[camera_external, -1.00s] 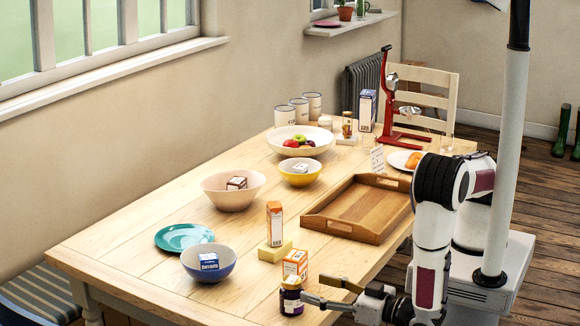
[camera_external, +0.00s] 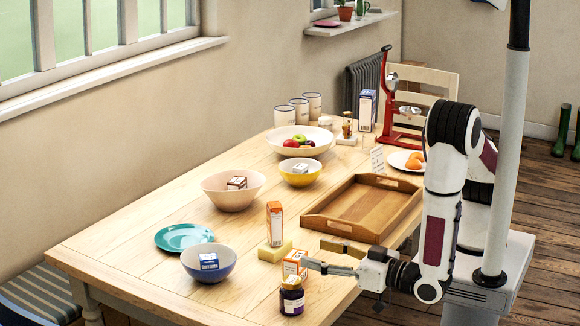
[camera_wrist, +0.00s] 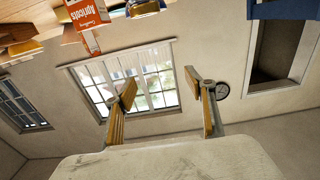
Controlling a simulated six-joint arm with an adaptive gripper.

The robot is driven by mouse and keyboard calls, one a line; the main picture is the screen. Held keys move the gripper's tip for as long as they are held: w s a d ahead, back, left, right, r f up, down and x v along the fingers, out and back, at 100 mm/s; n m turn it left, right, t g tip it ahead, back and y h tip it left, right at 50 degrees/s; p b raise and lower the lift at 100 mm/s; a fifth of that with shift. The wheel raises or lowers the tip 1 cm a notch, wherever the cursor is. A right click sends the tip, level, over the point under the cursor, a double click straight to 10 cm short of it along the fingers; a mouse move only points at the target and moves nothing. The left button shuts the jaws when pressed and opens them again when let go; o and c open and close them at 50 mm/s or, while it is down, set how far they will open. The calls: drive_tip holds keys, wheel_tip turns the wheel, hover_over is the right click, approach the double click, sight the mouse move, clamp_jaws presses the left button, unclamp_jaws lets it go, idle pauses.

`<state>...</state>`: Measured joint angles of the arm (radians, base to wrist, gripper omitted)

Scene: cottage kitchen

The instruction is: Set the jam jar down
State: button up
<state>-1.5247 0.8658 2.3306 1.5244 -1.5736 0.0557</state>
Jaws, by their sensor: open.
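The jam jar (camera_external: 292,297) is dark purple with a pale label and stands upright on the table (camera_external: 130,262) near its front edge. An orange-and-white box (camera_external: 294,263) stands right behind it. My gripper (camera_external: 322,256) is open and empty, above and to the right of the jar and apart from it. In the wrist view my gripper (camera_wrist: 168,102) shows its two fingers spread with nothing between them. The jar cannot be made out in the wrist view. An orange apricots box (camera_wrist: 88,17) shows at its top edge.
A wooden tray (camera_external: 316,222) lies behind my gripper. The table's front left is bare.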

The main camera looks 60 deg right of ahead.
drive_tip(key=shift+w+a+r+n+g+y, duration=1.5)
drive_tip(key=shift+w+a+n+y, duration=0.75)
drive_tip(key=shift+w+y, duration=1.4)
drive_tip(key=shift+w+a+r+n+g+y, duration=1.25)
drive_tip(key=shift+w+a+n+g+y, duration=1.05)
drive_tip(key=shift+w, duration=1.9)
drive_tip(key=s+d+f+n+g+y, duration=0.15)
drive_tip(key=s+d+n+g, duration=0.3)
drive_tip(key=d, duration=0.45)
drive_tip(key=s+d+f+n+g+y, duration=0.1)
drive_tip(key=s+d+f+n+g, duration=0.25)
drive_tip(key=d+g, duration=0.35)
drive_tip(key=shift+n+t, duration=0.45)
drive_tip(key=shift+t, duration=0.1)
drive_tip(key=shift+d+f, duration=0.25)
drive_tip(key=shift+f, duration=1.25)
drive_tip(key=shift+d+f, duration=0.2)
drive_tip(key=shift+f, duration=1.35)
drive_tip(key=shift+d+f, duration=0.25)
drive_tip(key=shift+f, duration=1.25)
